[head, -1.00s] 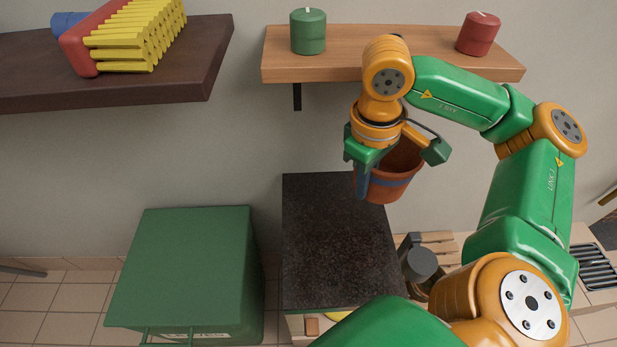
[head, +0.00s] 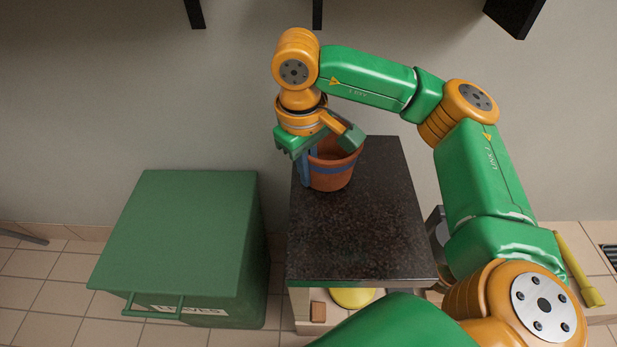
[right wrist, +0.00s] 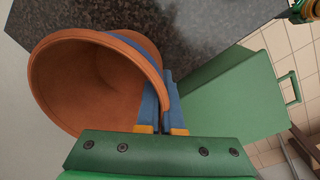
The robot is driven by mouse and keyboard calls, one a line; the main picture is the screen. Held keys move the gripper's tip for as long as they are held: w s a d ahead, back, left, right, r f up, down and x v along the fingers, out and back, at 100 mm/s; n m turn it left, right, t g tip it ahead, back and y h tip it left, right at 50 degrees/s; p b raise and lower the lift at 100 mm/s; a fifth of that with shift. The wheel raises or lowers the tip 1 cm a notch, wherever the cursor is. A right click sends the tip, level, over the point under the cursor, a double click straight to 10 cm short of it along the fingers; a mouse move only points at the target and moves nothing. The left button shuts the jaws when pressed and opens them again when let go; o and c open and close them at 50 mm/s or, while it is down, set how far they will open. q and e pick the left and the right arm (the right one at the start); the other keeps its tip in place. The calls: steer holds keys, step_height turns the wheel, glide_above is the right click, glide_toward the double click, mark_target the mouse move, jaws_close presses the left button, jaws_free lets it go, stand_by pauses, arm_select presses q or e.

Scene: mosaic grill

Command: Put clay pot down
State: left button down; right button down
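The clay pot (head: 332,180) is terracotta with a blue band. It is upright at the far left part of the dark speckled countertop (head: 365,235); I cannot tell whether its base touches the surface. My right gripper (head: 306,168) is at the pot's left side, its blue fingers shut on the pot's wall. In the right wrist view, the pot's open mouth (right wrist: 80,85) is on the left, and the gripper's fingers (right wrist: 161,95) are close together at its rim. The pot looks empty. My left gripper is out of view.
A green lidded bin (head: 180,230) stands left of the counter, with a gap between them. The counter's front and right parts are clear. A yellow object (head: 352,298) and a brown block (head: 318,312) are below the countertop's front edge. A wall is behind.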

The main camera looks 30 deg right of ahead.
steer(key=shift+f, duration=0.75)
steer(key=shift+d+r, duration=0.1)
steer(key=c, duration=1.1)
jaws_free()
